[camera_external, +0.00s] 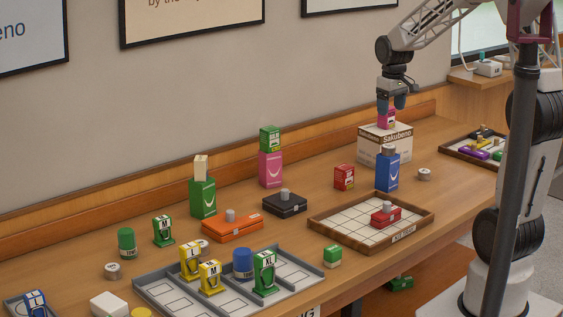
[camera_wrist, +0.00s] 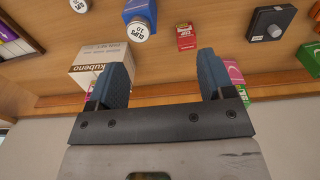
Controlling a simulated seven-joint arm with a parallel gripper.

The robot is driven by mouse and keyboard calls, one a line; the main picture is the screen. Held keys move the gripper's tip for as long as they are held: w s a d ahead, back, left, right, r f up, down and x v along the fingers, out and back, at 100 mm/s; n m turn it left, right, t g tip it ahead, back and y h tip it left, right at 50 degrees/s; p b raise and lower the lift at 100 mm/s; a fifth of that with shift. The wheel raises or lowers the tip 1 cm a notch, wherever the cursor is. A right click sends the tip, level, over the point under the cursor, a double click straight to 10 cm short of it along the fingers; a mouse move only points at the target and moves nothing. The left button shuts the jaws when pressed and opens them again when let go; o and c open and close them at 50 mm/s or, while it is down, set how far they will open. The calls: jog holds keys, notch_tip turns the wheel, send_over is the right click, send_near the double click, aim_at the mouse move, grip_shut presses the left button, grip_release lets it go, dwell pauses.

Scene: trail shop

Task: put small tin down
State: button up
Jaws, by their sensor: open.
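My gripper (camera_external: 392,102) is open, with its fingers pointing down over the far right of the table. In the wrist view its two blue fingers (camera_wrist: 163,78) stand apart with only table and wall between them. A pink small tin or box (camera_external: 387,119) shows just below the fingers, apparently on the white Sakubeno box (camera_external: 385,143); whether a finger touches it is unclear. A small round grey tin (camera_external: 388,151) sits on the blue box (camera_external: 387,174); its white lid (camera_wrist: 139,28) faces the wrist camera. Another small round tin (camera_external: 424,174) stands on the table to the right.
A wooden tray (camera_external: 330,223) holds a red box (camera_external: 385,216). A red carton (camera_external: 344,177) and a black case (camera_external: 284,205) stand nearby. A grey divided tray (camera_external: 180,304) is at front left.

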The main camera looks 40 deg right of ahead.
jog(key=s+a+r, duration=0.1)
jog(key=s+a, duration=0.4)
jog(key=s, duration=0.3)
jog(key=s+a+r+t, duration=0.1)
jog(key=s+a+r, duration=0.1)
jog(key=s+a, duration=0.4)
jog(key=s+a+r+t, duration=0.1)
jog(key=s+a, duration=0.4)
jog(key=s, duration=0.7)
jog(key=shift+s+a+r, duration=0.15)
jog(key=shift+a+r, duration=0.05)
jog(key=shift+r, duration=0.35)
